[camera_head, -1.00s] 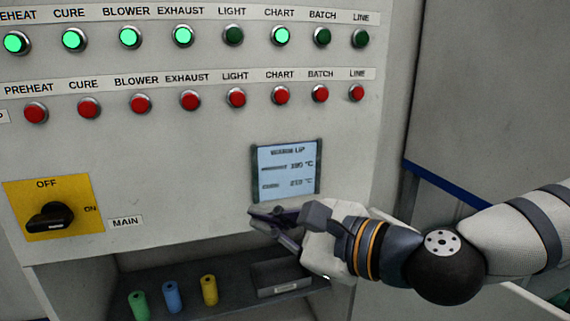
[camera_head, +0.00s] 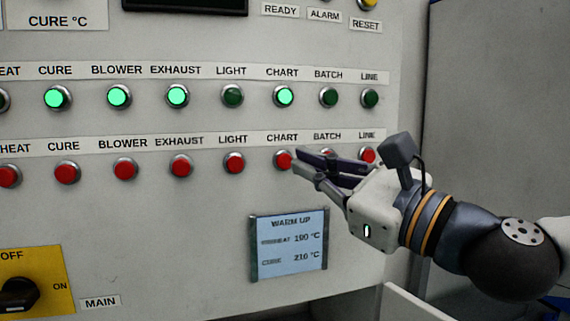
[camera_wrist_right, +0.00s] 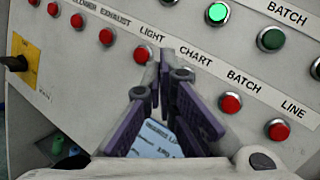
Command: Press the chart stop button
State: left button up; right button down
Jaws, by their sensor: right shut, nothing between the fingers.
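The chart stop button (camera_head: 283,159) is the red button under the lower CHART label in the head view. The chart start button (camera_head: 284,97) above it glows green. My right gripper (camera_head: 299,156) is shut and empty, its fingertips just right of the red chart button and overlapping its edge in the picture. I cannot tell whether they touch it. In the right wrist view the shut fingers (camera_wrist_right: 160,80) point at the panel below the CHART label, and the red chart button is hidden behind them. My left gripper is not in view.
The red light button (camera_head: 233,162) is left of the chart button. The red batch button (camera_head: 327,155) is mostly covered by my gripper, and the red line button (camera_head: 368,155) is farther right. A warm-up display (camera_head: 289,245) and a yellow main switch plate (camera_head: 45,275) lie below.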

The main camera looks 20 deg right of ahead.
aim_at(284, 161)
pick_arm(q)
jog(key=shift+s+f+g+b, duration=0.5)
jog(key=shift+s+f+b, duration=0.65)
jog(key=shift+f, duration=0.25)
pick_arm(e)
jog(key=w, duration=0.7)
jog(key=shift+w+a, duration=0.15)
jog(key=shift+w, duration=0.15)
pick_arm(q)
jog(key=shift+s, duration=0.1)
pick_arm(e)
jog(key=shift+w+f, duration=0.1)
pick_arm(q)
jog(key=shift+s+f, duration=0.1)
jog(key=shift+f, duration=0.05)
pick_arm(e)
jog(key=shift+w, duration=0.3)
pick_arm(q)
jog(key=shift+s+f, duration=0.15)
pick_arm(e)
jog(key=shift+w, duration=0.45)
jog(key=shift+s, duration=0.1)
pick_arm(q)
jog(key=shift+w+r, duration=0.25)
pick_arm(e)
jog(key=shift+s, duration=0.75)
